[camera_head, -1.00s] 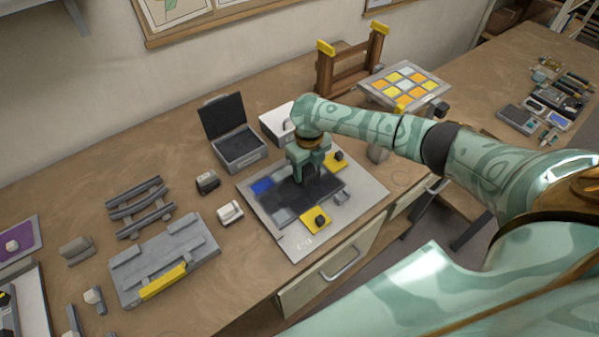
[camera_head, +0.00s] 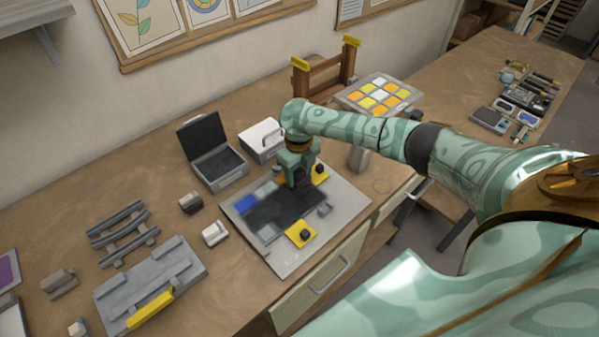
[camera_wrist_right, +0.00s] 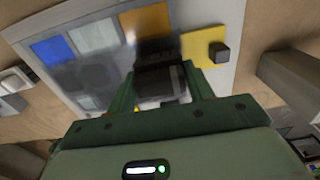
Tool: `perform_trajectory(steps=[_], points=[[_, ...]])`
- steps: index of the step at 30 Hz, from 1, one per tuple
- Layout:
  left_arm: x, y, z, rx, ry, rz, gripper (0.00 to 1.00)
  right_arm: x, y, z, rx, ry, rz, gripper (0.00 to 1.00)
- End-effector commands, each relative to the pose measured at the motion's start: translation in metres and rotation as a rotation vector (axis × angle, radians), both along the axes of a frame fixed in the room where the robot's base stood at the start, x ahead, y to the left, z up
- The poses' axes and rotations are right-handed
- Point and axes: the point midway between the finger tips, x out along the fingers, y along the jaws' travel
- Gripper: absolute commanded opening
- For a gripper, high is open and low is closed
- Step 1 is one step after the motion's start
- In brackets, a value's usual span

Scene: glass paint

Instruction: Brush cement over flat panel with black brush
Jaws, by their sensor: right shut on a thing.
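The flat panel (camera_head: 268,232) lies on a light board on the bench, with a blue pane (camera_head: 245,203) at its left and a broad dark smear of cement (camera_head: 275,210) over much of it. My right gripper (camera_head: 300,180) points down over the panel's upper right part. In the right wrist view the gripper (camera_wrist_right: 165,90) is shut on the black brush (camera_wrist_right: 160,68), whose dark block sits between the fingers, low over the panel. Orange, pale and blue panes show there beside the dark film. Whether the bristles touch the glass is hidden. My left gripper is not in view.
Yellow clamps with black knobs (camera_head: 300,234) hold the board's right and front edges. An open dark case (camera_head: 213,165) and a white box (camera_head: 262,138) stand behind. A grey rack (camera_head: 150,285) lies at left. A finished coloured panel (camera_head: 378,95) lies at the back right.

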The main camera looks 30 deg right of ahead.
Motion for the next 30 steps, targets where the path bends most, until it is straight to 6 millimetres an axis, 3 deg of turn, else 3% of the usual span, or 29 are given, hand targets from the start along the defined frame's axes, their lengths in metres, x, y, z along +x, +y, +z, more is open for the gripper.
perform_trajectory(steps=[1,6,19,23,30], points=[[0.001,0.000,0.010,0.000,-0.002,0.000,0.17,0.000,0.000,0.011,0.000,-0.001,0.000,0.15],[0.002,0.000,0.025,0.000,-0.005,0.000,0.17,0.000,0.000,0.025,0.000,-0.001,0.000,0.15],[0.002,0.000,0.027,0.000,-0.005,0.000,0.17,0.002,0.008,0.028,0.001,-0.001,0.009,0.15],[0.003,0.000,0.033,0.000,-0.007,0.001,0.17,0.007,0.041,0.033,0.004,-0.001,0.048,0.15],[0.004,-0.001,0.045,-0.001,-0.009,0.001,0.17,0.012,0.125,0.040,0.004,0.000,0.103,0.15]])
